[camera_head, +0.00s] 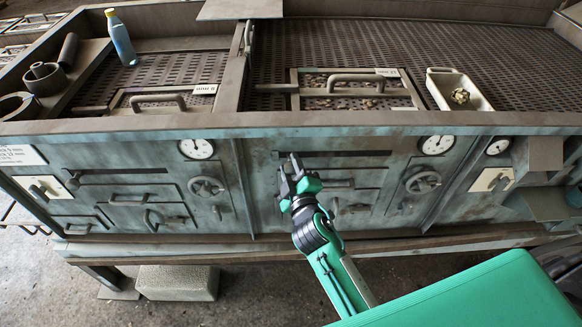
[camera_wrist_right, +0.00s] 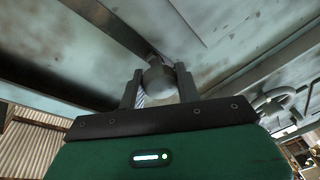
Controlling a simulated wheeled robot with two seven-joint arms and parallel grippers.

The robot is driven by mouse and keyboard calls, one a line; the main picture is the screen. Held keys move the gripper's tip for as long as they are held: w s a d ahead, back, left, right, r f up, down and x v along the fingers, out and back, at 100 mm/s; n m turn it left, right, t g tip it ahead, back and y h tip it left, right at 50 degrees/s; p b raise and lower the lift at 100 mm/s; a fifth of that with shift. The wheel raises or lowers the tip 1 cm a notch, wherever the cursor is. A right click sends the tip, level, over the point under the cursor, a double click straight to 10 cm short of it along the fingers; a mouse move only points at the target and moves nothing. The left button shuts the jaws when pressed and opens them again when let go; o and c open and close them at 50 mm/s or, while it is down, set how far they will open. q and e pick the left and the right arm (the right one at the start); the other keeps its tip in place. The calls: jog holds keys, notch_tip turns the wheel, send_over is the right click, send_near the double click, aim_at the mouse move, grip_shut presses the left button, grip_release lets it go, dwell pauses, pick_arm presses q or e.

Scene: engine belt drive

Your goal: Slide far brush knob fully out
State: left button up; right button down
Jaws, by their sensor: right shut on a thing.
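My right gripper (camera_head: 291,172) is at the front panel of the machine, at the left end of a dark horizontal slot (camera_head: 350,154). In the right wrist view my right gripper (camera_wrist_right: 159,88) is shut on a rounded grey knob (camera_wrist_right: 160,76), with one finger on each side. A rod runs from the knob toward the panel. In the head view the gripper's fingers hide most of this knob. My left gripper is not in view.
Handwheels (camera_head: 423,182), a gauge (camera_head: 436,145) and a drawer handle (camera_head: 128,200) stick out of the panel. A similar knob (camera_head: 73,179) sits on the left bay. A bottle (camera_head: 121,38) and a white tray (camera_head: 458,90) stand on top.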

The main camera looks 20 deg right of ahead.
jog(key=s+d+p, duration=0.1)
jog(key=s+d, duration=0.1)
jog(key=d, duration=0.5)
jog(key=s+d+p, duration=0.1)
jog(key=s+d, duration=0.1)
jog(key=d, duration=0.6)
jog(key=s+d+p, duration=0.1)
jog(key=s+d, duration=0.1)
jog(key=d, duration=0.5)
jog(key=shift+s+d, duration=0.15)
jog(key=shift+s, duration=0.05)
jog(key=shift+s+d, duration=0.15)
jog(key=shift+d, duration=0.4)
jog(key=shift+f, duration=0.1)
jog(key=c, duration=1.3)
grip_release()
jog(key=shift+c, duration=0.2)
jog(key=o, duration=0.3)
jog(key=shift+s+d, duration=0.1)
jog(key=shift+d, duration=0.1)
jog(key=shift+o, duration=0.2)
jog(key=shift+a, duration=0.15)
jog(key=shift+s, duration=0.25)
jog(key=s+b, duration=0.3)
jog(key=s, duration=1)
jog(key=shift+s+a+b, duration=0.15)
jog(key=shift+a+b, duration=0.1)
jog(key=shift+b, duration=0.05)
